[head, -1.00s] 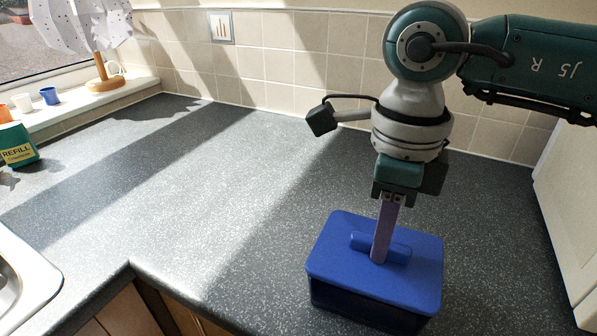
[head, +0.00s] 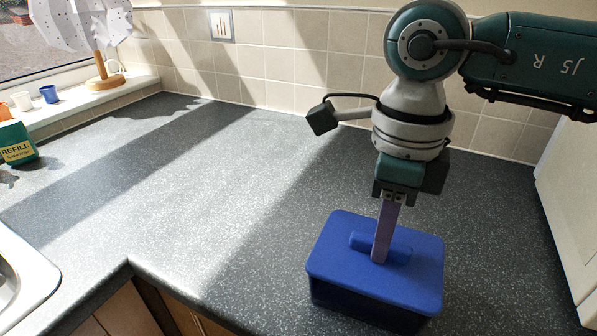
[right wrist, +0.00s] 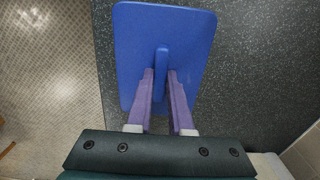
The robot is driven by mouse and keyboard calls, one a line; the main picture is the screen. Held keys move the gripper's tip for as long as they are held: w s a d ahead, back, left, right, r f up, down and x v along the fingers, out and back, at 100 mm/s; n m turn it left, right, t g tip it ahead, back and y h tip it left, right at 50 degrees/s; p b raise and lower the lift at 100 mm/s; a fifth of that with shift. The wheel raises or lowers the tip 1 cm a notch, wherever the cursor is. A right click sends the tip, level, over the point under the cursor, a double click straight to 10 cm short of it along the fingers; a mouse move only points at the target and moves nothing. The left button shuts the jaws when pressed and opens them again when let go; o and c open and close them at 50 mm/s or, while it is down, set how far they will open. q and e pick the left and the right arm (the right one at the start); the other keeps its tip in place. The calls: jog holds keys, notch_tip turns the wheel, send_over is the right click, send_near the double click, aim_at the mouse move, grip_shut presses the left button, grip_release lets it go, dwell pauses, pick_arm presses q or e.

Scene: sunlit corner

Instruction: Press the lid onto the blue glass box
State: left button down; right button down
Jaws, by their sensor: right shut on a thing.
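The blue lid (head: 332,252), with a raised bar handle in its middle, lies over the top of the dark blue glass box (head: 350,302) on the worktop. Only part of the box's sides shows below the lid's rim. I cannot tell whether the lid is fully seated. My right gripper (head: 380,256) points down and its purple fingers are shut on the lid's handle. In the right wrist view the fingers (right wrist: 160,78) sit either side of the handle, over the lid (right wrist: 190,38), which hides the box. My left gripper is not in view.
The speckled grey worktop (head: 190,180) is clear left of the box. A tiled wall (head: 290,60) runs behind and a white cabinet (head: 572,200) stands at right. A sink (head: 25,275) and a green refill container (head: 18,146) are at far left.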

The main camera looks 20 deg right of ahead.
jog(key=shift+c, duration=1.3)
grip_release()
jog(key=shift+r, duration=0.15)
jog(key=shift+r+p, duration=1.05)
jog(key=shift+r, duration=0.05)
jog(key=shift+r+p, duration=1.65)
jog(key=shift+r, duration=0.65)
